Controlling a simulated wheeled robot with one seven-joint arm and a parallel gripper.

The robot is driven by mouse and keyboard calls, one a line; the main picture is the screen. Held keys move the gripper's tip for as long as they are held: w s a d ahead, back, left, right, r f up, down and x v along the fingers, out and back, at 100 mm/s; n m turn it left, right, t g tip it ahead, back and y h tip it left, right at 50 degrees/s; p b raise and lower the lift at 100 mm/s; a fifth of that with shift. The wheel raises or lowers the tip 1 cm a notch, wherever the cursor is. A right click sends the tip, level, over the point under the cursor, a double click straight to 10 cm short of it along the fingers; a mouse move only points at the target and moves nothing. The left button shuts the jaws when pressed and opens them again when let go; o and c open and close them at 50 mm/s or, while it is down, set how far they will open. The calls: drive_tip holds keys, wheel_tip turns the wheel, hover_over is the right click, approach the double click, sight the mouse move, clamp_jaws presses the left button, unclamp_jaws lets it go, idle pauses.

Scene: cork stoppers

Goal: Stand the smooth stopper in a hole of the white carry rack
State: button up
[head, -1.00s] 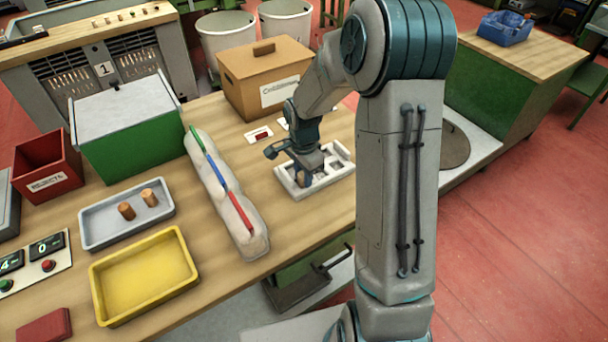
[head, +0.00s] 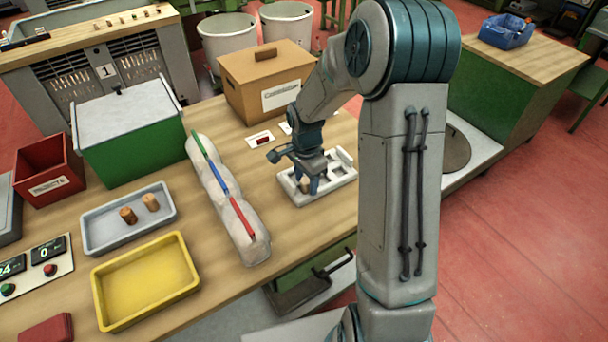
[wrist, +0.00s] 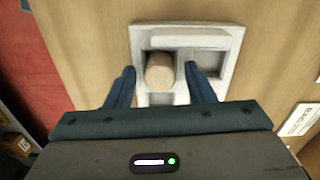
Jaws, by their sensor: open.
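The white carry rack (head: 335,178) lies on the wooden bench below my gripper; it also shows in the wrist view (wrist: 220,36). A cork stopper (wrist: 160,72) stands upright in a hole of the rack, seen from above in the wrist view and as a small tan shape in the head view (head: 305,187). My gripper (wrist: 160,82) is open, its blue fingers on either side of the stopper, the left finger nearer it, with gaps showing. Whether this stopper's side is smooth cannot be told. Two more stoppers, one darker (head: 128,215) and one lighter (head: 151,202), stand in the grey tray (head: 100,245).
A lumpy pale barrier (head: 228,200) with coloured strips lies between the grey tray and the rack. A yellow tray (head: 190,285) sits in front of the grey tray. A cardboard box (head: 245,95) stands behind the rack. A red bin (head: 65,190) is at the left.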

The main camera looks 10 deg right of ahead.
sight(305, 179)
wheel_tip(305, 179, up, 11)
drive_tip(key=s+r+n+t, duration=0.1)
drive_tip(key=s+r+n, duration=0.2)
drive_tip(key=s+n, duration=0.4)
drive_tip(key=s+r+n+t, duration=0.2)
drive_tip(key=s+n, duration=0.4)
drive_tip(key=s, duration=0.8)
drive_tip(key=shift+a+r+n+b, duration=0.2)
drive_tip(key=shift+r+n+b, duration=0.15)
drive_tip(key=shift+r, duration=0.55)
drive_tip(key=shift+c, duration=1.2)
drive_tip(key=shift+d, duration=0.1)
